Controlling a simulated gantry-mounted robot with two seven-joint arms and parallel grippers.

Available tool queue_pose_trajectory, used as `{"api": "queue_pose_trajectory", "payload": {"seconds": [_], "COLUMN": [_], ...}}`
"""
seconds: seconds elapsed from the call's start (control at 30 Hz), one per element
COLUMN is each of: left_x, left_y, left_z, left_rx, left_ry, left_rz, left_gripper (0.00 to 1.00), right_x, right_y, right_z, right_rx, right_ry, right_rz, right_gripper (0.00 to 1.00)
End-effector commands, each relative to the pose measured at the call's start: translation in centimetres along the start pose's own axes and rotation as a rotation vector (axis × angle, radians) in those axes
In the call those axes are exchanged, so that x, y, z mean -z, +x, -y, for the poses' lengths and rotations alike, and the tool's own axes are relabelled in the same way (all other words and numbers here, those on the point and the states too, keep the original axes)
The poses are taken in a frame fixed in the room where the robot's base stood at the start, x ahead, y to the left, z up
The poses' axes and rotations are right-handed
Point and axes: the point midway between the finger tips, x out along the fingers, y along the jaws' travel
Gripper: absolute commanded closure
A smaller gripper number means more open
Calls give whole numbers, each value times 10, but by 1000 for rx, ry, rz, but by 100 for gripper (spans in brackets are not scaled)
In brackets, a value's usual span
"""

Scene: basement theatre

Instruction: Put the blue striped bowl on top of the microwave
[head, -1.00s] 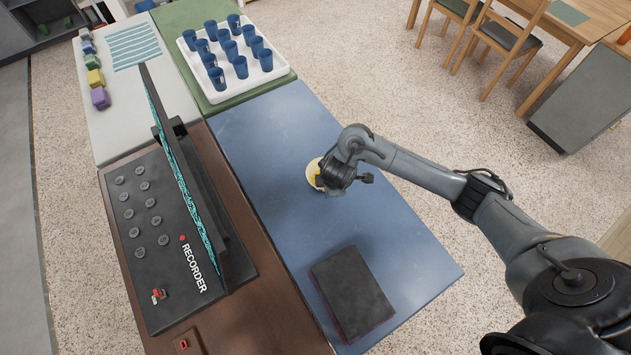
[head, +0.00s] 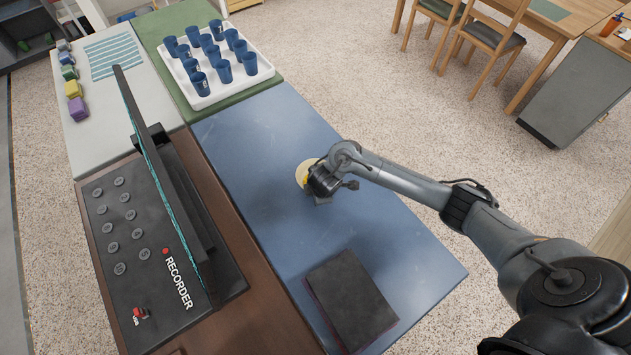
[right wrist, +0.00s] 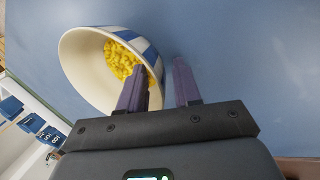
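The blue striped bowl (head: 303,170) rests on the blue tabletop, partly hidden behind my right gripper (head: 322,197). In the right wrist view the bowl (right wrist: 82,62) is cream with blue patches and holds yellow pieces. My right gripper (right wrist: 160,75) has its two fingers apart. One finger overlaps the bowl's near side and the other is over the table beside it. I cannot tell whether either touches the wall. I see no microwave, and my left gripper is out of view.
A black book-like block (head: 350,298) lies on the blue table (head: 255,130) near its front. A black recorder panel (head: 150,235) with a tall upright screen stands at left. A white tray (head: 262,80) of blue cups sits at the back. Chairs (head: 475,40) stand beyond, at right.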

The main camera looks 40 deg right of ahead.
Motion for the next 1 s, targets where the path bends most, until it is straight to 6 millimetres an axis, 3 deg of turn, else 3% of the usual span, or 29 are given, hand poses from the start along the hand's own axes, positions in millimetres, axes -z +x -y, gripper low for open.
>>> {"api": "queue_pose_trajectory", "payload": {"seconds": [0.27,0.5,1.0], "left_x": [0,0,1], "left_y": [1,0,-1], "left_z": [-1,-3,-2], "left_rx": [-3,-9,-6], "left_ry": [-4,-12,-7], "left_rz": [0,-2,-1], "left_gripper": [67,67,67], "right_x": [0,0,0], "right_y": [2,2,-2], "right_z": [0,0,-2], "right_rx": [-1,-1,-1], "right_ry": [0,0,0], "right_rz": [0,0,-1], "right_gripper": [67,100,100]}}
